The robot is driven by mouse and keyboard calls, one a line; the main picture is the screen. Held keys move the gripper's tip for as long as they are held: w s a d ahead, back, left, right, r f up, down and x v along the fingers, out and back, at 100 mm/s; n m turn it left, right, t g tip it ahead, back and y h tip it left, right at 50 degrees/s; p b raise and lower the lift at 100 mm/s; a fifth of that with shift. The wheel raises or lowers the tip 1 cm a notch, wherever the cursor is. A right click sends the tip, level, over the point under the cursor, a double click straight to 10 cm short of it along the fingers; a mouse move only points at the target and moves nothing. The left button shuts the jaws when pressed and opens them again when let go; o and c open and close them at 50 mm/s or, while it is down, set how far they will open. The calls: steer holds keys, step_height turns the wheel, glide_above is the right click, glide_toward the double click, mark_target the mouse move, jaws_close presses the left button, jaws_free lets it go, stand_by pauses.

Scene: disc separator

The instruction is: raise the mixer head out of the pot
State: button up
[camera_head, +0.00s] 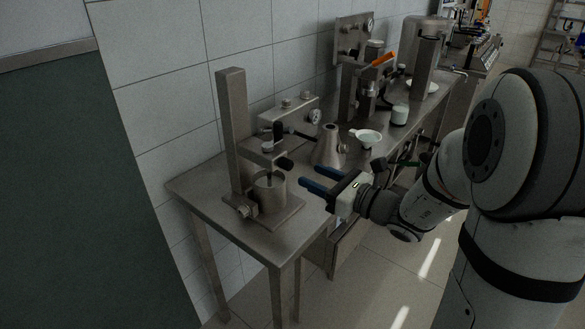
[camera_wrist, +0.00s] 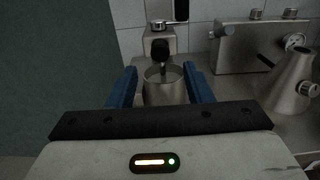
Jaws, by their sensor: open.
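The mixer stand is a tall grey column (camera_head: 232,130) on a flat base at the near end of the steel table. Its mixer head (camera_head: 267,153) is on an arm partway up the column, with a dark knob (camera_head: 285,163) on its front. A shaft runs from the head down into the steel pot (camera_head: 269,190). The pot (camera_wrist: 164,91) and dark knob (camera_wrist: 160,48) also show in the wrist view. My gripper (camera_head: 309,178), with blue fingers, is open and empty, to the right of the pot. In the wrist view the pot appears between its fingers (camera_wrist: 163,88), beyond them.
A conical steel flask (camera_head: 328,146) and a white funnel-like dish (camera_head: 366,138) stand behind my gripper. A grey box with a gauge (camera_head: 290,118) is against the tiled wall. More equipment fills the table's far end. The near table corner (camera_head: 275,252) is clear.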

mark_target(291, 165)
steer(key=x, duration=0.7)
steer(key=shift+w+a+p, duration=0.15)
steer(key=shift+a+p, duration=0.1)
steer(key=shift+p, duration=0.15)
steer(key=shift+c, duration=0.6)
jaws_close()
